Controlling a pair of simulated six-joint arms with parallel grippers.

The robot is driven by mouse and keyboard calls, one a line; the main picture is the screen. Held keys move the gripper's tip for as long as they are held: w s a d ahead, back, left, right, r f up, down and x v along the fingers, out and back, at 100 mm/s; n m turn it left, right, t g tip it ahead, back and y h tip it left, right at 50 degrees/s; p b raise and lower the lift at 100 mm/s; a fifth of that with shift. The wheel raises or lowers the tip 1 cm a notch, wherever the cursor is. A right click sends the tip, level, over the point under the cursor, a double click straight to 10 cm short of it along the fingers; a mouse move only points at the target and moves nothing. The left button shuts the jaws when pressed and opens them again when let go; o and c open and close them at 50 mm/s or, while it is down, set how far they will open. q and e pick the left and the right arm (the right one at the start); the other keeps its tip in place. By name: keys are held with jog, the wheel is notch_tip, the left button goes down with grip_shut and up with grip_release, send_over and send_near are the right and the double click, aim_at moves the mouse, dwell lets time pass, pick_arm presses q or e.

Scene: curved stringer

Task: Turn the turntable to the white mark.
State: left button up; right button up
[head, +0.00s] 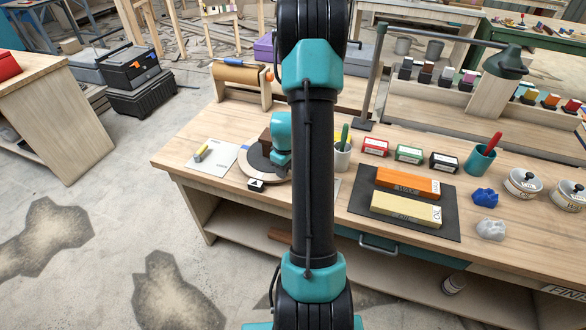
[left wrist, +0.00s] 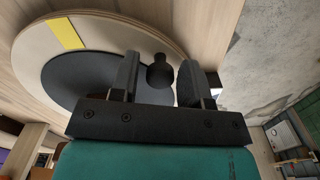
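The turntable (head: 256,167) is a round pale wooden disc with a dark grey centre, near the left end of the workbench. In the left wrist view it has a yellow stripe (left wrist: 65,34) near its rim and a black knob (left wrist: 158,77). A small black block with a white mark (head: 256,185) sits at the turntable's front edge in the head view. My left gripper (head: 281,160) is over the turntable's right side. In the left wrist view its fingers (left wrist: 157,84) are apart, one on each side of the knob, with gaps showing. My right gripper is out of view.
A white card (head: 212,157) with a small tool lies left of the turntable. A cup with a green-handled tool (head: 342,155), small boxes and a dark mat with sharpening stones (head: 448,190) stand to the right. My arm hides part of the bench's middle.

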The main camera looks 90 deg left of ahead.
pick_arm(q)
jog(key=shift+o, duration=0.7)
jog(key=shift+r, duration=0.1)
notch_tip(320, 180, up, 17)
dwell(0.6)
